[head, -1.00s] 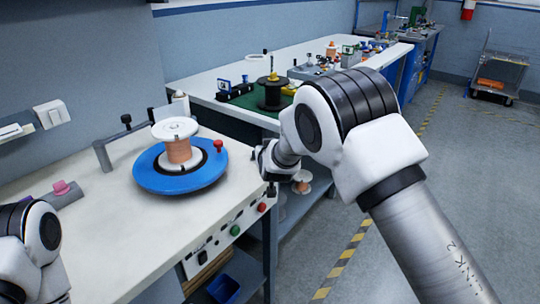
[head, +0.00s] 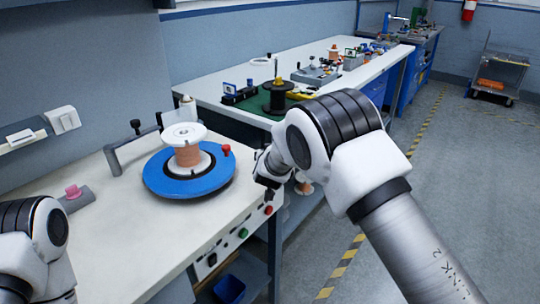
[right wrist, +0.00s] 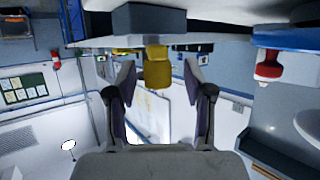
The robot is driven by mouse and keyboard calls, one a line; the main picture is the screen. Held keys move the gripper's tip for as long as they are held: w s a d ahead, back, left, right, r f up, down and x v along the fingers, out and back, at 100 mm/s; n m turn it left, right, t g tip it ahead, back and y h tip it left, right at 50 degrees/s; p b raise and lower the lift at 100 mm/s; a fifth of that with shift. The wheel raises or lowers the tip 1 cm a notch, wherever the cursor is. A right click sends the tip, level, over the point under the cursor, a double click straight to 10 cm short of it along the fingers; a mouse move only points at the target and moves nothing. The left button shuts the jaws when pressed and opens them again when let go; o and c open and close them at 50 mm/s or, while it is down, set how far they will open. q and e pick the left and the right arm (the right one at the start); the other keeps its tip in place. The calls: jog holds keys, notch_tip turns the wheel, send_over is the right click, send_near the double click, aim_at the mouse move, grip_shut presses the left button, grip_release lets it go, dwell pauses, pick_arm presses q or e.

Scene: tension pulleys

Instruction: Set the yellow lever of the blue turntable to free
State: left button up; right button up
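The blue turntable (head: 160,187) sits on the near workbench and carries a white spool wound with copper-coloured material (head: 187,156). A red knob (head: 226,150) stands at its right edge; it also shows at the right of the right wrist view (right wrist: 268,68). The yellow lever (right wrist: 157,70) shows in the right wrist view below a dark block, between my open right fingers (right wrist: 160,82); contact cannot be told. In the head view the lever is hidden. My right gripper (head: 266,176) is at the bench's right edge, partly hidden by its arm. My left gripper is out of view.
A grey bracket with a black knob (head: 135,127) stands behind the turntable. A pink-knobbed grey part (head: 73,192) lies at the bench's left. Buttons (head: 243,232) line the front panel.

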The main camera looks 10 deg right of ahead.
jog(key=v, duration=0.7)
jog(key=shift+s, duration=0.2)
